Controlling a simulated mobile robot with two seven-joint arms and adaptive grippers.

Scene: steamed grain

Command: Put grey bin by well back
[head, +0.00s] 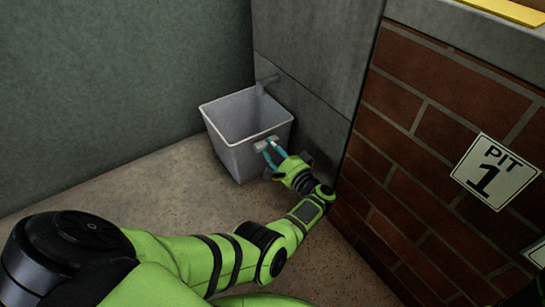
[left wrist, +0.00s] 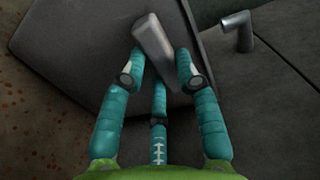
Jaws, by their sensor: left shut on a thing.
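The grey bin (head: 246,166) is an open, empty-looking tub in the corner, next to a grey wall panel. I cannot tell whether its base rests on the floor or hangs just above it. A pale handle (head: 265,143) sticks out from its near side. My left gripper (head: 272,150) is at this handle, with its teal fingers shut on it. In the left wrist view the handle (left wrist: 153,45) lies between the fingertips, against the bin's dark grey wall (left wrist: 85,48). My right gripper does not show.
A grey spout (head: 267,82) juts from the grey panel (head: 305,50) just behind the bin, and it also shows in the left wrist view (left wrist: 237,30). A brick wall (head: 425,130) with a "PIT 1" sign (head: 494,172) stands at right. The speckled floor (head: 150,185) left of the bin is clear.

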